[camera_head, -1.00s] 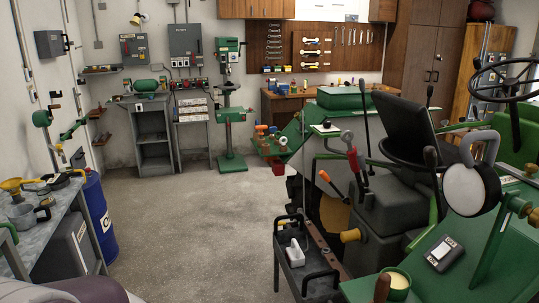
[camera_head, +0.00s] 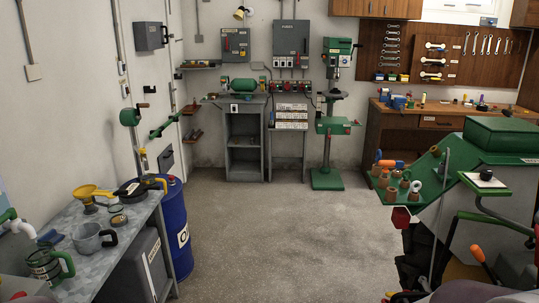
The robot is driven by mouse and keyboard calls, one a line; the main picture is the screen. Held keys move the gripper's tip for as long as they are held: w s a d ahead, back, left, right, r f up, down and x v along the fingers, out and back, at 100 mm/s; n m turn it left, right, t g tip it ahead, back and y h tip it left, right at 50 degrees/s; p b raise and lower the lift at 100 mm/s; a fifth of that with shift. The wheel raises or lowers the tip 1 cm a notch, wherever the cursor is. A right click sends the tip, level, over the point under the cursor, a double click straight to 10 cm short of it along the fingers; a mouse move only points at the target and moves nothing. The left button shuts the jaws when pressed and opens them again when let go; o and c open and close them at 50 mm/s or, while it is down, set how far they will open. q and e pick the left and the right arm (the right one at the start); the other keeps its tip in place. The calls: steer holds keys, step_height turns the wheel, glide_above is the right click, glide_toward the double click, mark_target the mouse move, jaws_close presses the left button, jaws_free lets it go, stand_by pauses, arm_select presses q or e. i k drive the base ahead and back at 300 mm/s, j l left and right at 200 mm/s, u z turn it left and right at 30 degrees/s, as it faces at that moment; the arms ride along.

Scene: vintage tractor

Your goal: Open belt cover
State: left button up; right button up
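No part is clearly marked as the belt cover. A green drill press (camera_head: 328,120) stands against the back wall, with a green housing (camera_head: 338,44) at its top that looks closed. The green tractor (camera_head: 500,170) is at the right, cut off by the picture edge. Neither gripper shows. A rounded grey-purple piece, apparently part of my own arm, shows at the bottom right edge.
A metal workbench (camera_head: 90,242) with jugs and a funnel stands at the left, beside a blue drum (camera_head: 174,232). A grey bench-grinder stand (camera_head: 246,140) is left of the drill press. The concrete floor (camera_head: 265,225) between is clear.

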mark_target(337, 42)
steer(key=i, duration=1.3)
steer(key=i+j+z, duration=0.1)
steer(key=i, duration=1.2)
